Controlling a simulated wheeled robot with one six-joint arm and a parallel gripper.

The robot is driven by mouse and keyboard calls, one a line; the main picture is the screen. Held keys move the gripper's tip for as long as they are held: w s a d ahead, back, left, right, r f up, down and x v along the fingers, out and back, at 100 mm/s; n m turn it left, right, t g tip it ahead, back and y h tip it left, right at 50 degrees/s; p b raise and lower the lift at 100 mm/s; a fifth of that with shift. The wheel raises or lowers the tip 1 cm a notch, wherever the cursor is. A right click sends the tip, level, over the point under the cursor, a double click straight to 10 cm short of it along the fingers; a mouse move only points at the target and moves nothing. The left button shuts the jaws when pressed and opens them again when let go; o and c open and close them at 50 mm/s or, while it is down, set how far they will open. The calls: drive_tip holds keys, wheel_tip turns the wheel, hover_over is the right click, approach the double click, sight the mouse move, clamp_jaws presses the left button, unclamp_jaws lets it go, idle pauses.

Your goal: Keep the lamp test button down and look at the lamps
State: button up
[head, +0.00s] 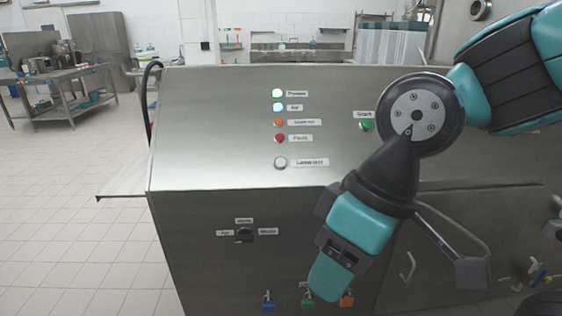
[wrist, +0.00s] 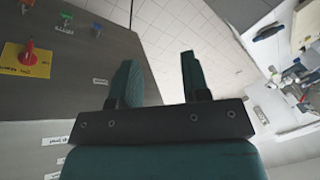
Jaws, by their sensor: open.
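In the head view the lamp test button (head: 280,163) is a pale round button with a dark ring, low in a column on the steel panel. Above it are a bright green lamp (head: 278,93), a bright pale blue lamp (head: 279,107), a duller orange lamp (head: 279,122) and a dull red lamp (head: 279,138). My gripper (head: 325,284) hangs below and right of the button, pointing down, apart from it. In the wrist view my gripper (wrist: 158,75) is open, with nothing between its fingers. The button and lamps are not visible there.
A green start button (head: 366,125) sits beside my arm. A black selector knob (head: 244,235) is on the lower front. Blue (head: 268,301), green (head: 307,300) and orange (head: 347,300) handles are near my gripper. The wrist view shows a red knob (wrist: 29,52) on a yellow plate.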

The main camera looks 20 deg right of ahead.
clamp_jaws()
idle(1.6)
